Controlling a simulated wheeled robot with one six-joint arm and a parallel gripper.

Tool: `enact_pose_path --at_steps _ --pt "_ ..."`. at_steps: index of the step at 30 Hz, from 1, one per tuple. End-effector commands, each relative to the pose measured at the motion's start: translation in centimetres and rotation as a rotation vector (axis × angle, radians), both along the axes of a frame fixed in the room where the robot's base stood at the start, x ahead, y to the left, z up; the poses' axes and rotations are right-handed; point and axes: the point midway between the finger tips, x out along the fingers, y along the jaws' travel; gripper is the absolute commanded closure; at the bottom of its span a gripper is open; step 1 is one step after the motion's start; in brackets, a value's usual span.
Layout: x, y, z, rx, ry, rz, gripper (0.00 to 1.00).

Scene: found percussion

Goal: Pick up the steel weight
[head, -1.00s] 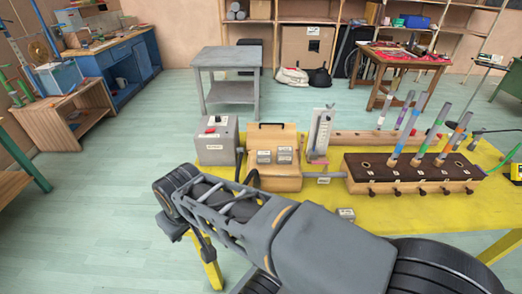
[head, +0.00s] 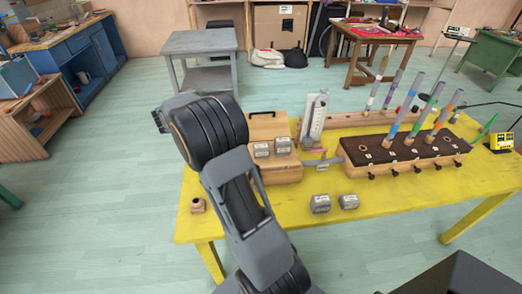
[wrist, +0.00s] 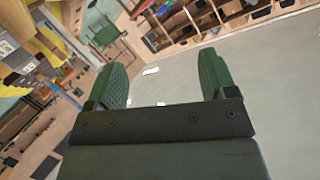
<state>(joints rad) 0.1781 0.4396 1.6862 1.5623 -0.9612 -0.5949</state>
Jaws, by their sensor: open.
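Several small grey metal blocks with pale labels could be the steel weight; I cannot read the labels in the head view. Two blocks, the left one (head: 261,150) and the right one (head: 282,146), sit against the wooden box (head: 268,128). Two more, the left (head: 320,204) and the right (head: 348,201), stand on the yellow table's front part. My gripper (wrist: 162,72) is open and empty, its green fingers wide apart. It points away from the blocks; grey labelled blocks show at the upper left of the wrist view (wrist: 27,68).
The yellow table (head: 400,195) also holds a dark-topped wooden block with upright tubes (head: 405,153), a white gauge stand (head: 314,117) and a small wooden piece (head: 198,205). A grey side table (head: 200,43) stands behind. The table's front right is clear.

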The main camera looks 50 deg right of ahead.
Motion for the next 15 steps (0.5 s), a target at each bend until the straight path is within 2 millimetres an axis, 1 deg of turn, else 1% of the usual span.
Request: enact_pose_path --at_steps 1,3,6,10,13,15 --pt "-1.2 -1.5 -2.3 0.015 0.051 -0.148 0.22" --pt "-3.2 -2.7 -4.8 0.039 0.128 -0.336 0.22" --pt "-5.8 -3.1 -7.7 0.080 0.241 -0.550 0.22" --pt "-8.2 -2.6 -10.1 0.129 0.363 -0.736 0.22" --pt "-9.3 -2.3 -11.2 0.156 0.425 -0.819 0.22" --pt "-10.1 -2.5 -11.7 0.167 0.451 -0.852 0.22"
